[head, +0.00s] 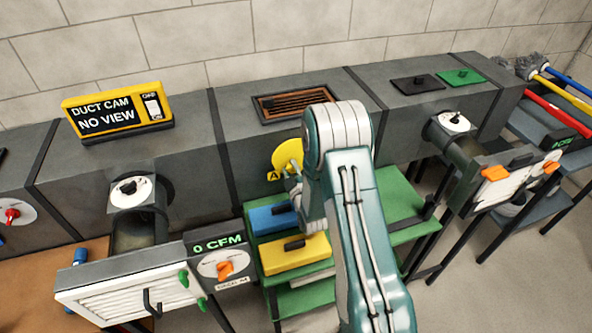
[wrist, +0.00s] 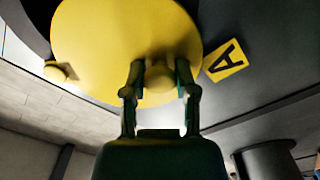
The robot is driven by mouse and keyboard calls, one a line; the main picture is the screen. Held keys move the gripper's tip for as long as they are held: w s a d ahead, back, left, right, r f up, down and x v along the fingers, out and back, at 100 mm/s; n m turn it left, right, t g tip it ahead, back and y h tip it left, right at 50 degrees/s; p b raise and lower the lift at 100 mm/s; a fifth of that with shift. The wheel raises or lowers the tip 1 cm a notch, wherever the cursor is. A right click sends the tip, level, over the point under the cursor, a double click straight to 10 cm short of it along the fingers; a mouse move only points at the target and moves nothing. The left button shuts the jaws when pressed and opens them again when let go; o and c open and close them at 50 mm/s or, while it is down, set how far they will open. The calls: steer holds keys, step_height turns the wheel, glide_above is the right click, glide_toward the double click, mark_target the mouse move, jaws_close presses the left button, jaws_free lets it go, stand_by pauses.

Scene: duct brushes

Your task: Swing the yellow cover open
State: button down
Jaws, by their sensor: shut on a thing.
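The round yellow cover (head: 287,153) sits on the front face of the grey duct, partly hidden behind my arm in the head view. In the wrist view the cover (wrist: 100,45) fills the upper left, with a yellow knob (wrist: 159,78) between my fingers. My gripper (wrist: 158,80) is shut on this knob; in the head view my gripper (head: 294,190) is mostly hidden by my arm. A smaller yellow knob (wrist: 59,72) shows at the cover's left edge in the wrist view. A yellow label marked A (wrist: 226,60) is beside the cover. A dark area shows past the cover's upper left.
Below the duct stands a green shelf (head: 408,232) with a blue box (head: 268,218) and a yellow box (head: 290,256). A white louvred panel (head: 135,288) and a "0 CFM" display (head: 217,244) stand at left. A "DUCT CAM NO VIEW" display (head: 117,110) sits on the duct.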

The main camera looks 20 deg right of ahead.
steer(key=shift+a+r+m, duration=0.2)
steer(key=shift+a+m, duration=0.2)
steer(key=shift+a, duration=0.1)
steer(key=shift+c, duration=1.8)
jaws_free()
steer(key=shift+a+r, duration=0.1)
steer(key=s, duration=1.2)
